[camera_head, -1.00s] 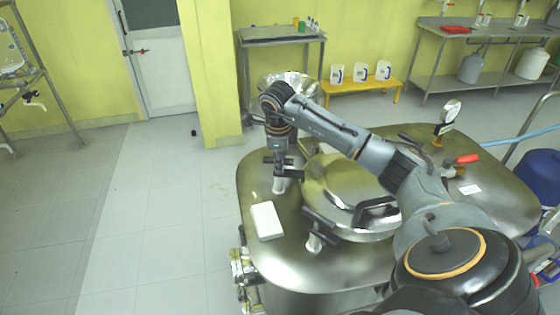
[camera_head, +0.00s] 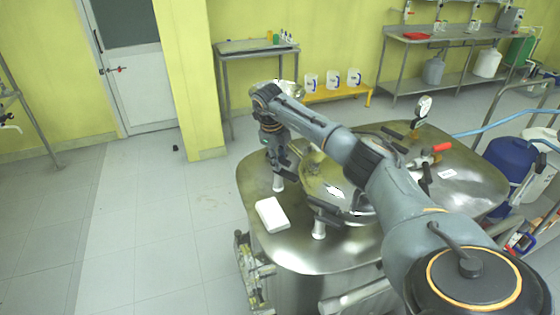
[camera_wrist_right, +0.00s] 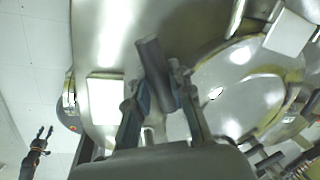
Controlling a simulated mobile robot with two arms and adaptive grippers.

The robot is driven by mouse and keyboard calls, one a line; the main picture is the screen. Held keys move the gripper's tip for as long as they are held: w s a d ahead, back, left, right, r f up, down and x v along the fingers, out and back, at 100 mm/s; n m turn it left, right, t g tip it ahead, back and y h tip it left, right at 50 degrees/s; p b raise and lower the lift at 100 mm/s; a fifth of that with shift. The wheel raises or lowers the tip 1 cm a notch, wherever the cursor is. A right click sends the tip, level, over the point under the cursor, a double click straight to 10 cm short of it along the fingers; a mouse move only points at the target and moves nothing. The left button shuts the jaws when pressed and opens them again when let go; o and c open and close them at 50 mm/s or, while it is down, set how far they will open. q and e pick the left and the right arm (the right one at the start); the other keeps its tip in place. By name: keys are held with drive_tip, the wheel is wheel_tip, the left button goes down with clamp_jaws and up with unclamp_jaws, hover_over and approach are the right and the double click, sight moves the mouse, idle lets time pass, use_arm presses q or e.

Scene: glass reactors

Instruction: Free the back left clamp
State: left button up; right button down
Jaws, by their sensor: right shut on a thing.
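The reactor lid (camera_head: 318,172) sits on the rounded steel reactor top (camera_head: 345,258), partly hidden by my right arm. The back left clamp (camera_head: 279,183) stands at the lid's left edge, with a pale post and dark handle. My right gripper (camera_head: 283,160) is over this clamp; in the wrist view its fingers (camera_wrist_right: 160,100) are shut on the clamp's dark handle (camera_wrist_right: 153,66). The front left clamp (camera_head: 319,228), with its black handle, stands nearer the front, apart from the gripper. My left gripper (camera_wrist_right: 44,134) shows small in the wrist view, its fingers apart and empty.
A white box (camera_head: 272,215) lies on the reactor top left of the front clamp. A gauge (camera_head: 423,107) and a red-handled valve (camera_head: 432,151) rise at the back right. Pipes flank the reactor's lower left.

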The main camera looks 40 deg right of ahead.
drive_tip(key=shift+r+m, duration=0.15)
drive_tip(key=shift+m, duration=0.85)
drive_tip(key=shift+m+g, duration=0.3)
drive_tip(key=shift+m, duration=0.1)
drive_tip(key=m, duration=0.3)
drive_tip(key=shift+w+m+g+p, duration=0.1)
drive_tip(key=shift+m+g+p, duration=0.2)
drive_tip(key=shift+p, duration=0.1)
use_arm(q)
drive_tip(key=shift+s+d+r, duration=0.15)
drive_tip(key=shift+d+r, duration=0.3)
drive_tip(key=shift+d, duration=0.05)
use_arm(e)
drive_tip(key=shift+m+g, duration=0.4)
drive_tip(key=shift+m, duration=1.5)
drive_tip(key=shift+y, duration=0.3)
drive_tip(key=c, duration=1.3)
unclamp_jaws()
use_arm(q)
drive_tip(key=shift+d, duration=0.1)
use_arm(e)
drive_tip(key=shift+o, duration=0.6)
